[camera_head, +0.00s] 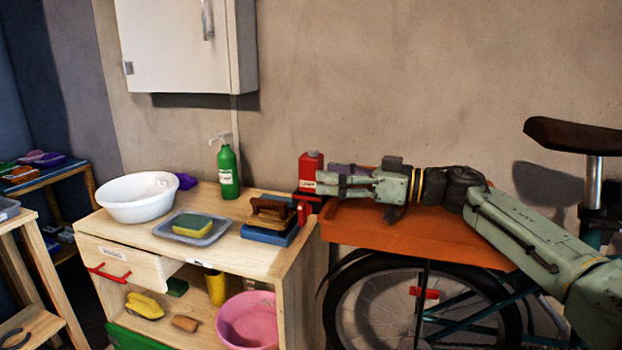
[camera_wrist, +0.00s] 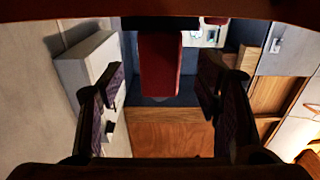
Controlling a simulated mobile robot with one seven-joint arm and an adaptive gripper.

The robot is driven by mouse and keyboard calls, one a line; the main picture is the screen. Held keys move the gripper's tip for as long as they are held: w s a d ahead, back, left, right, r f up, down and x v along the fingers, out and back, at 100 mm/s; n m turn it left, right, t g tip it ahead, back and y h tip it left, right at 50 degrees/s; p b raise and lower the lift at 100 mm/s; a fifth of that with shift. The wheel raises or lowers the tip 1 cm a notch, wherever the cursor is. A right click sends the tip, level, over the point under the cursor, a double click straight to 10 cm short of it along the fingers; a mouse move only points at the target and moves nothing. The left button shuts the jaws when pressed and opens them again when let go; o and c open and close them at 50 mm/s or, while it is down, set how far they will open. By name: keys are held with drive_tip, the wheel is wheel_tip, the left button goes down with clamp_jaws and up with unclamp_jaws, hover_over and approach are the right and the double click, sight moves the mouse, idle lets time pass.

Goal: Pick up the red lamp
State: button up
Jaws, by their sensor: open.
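The red lamp (camera_head: 310,167) appears as a red upright body with a pale label, near the right end of the wooden bench, by the wall. My gripper (camera_head: 322,183) is level with its lower part, and its fingers cover some of it. In the wrist view a red body (camera_wrist: 160,68), which looks like the same lamp, lies ahead between the two dark fingers of my gripper (camera_wrist: 162,78). The fingers stand wide apart, with a gap on each side of it. The lamp's lower part is hard to make out.
The wooden bench (camera_head: 262,182) holds a white basin (camera_head: 140,205), a green pump bottle (camera_head: 228,172), a sponge tray (camera_head: 188,238) and a brush (camera_head: 270,210) on a blue block. An orange crate (camera_head: 400,240) above a bicycle lies under my arm. A white cabinet (camera_head: 180,45) hangs above.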

sight(311, 172)
drive_tip(key=x, duration=0.5)
drive_tip(key=shift+p, duration=0.4)
drive_tip(key=shift+d, duration=0.1)
drive_tip(key=shift+c, duration=0.4)
drive_tip(key=c, duration=1.2)
drive_tip(key=shift+r, duration=0.1)
drive_tip(key=shift+c, duration=0.4)
